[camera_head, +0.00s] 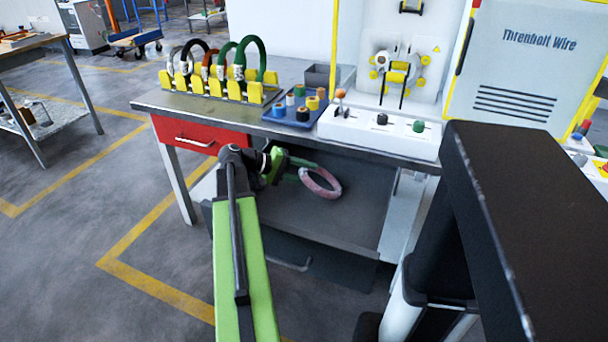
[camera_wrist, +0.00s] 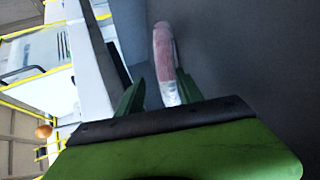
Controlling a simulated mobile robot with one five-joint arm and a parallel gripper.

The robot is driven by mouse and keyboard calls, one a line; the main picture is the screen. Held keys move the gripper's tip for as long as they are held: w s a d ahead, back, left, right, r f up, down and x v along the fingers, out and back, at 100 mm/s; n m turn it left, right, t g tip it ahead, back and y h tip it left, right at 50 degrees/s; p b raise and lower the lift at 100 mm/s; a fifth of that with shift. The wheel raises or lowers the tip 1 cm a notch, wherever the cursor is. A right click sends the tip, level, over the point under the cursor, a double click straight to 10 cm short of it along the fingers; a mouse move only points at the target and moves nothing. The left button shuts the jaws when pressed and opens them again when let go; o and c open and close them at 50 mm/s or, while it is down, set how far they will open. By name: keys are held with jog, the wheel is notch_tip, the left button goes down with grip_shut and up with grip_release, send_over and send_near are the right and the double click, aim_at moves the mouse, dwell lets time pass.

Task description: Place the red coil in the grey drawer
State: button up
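The red coil (camera_head: 331,192), a pinkish-red ring, shows over the inside of the pulled-out grey drawer (camera_head: 335,262) below the workbench. I cannot tell whether it touches the drawer floor. My gripper (camera_head: 303,171) reaches in from the left, its green fingers spread at the coil's near side. In the wrist view the coil (camera_wrist: 164,45) stands between the fingers of my gripper (camera_wrist: 158,88), close to the right finger, with a gap to the left one. Part of the coil is hidden behind the gripper body.
The workbench top (camera_head: 180,101) overhangs the drawer's back. A red drawer (camera_head: 200,137) is shut at its left. On top are a rack of coils (camera_head: 215,85), a blue tray (camera_head: 292,114) and a white control box (camera_head: 375,135).

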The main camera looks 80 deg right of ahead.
jog(key=p+v, duration=0.4)
jog(key=v, duration=0.8)
jog(key=shift+r+p, duration=0.3)
jog(key=shift+r, duration=0.1)
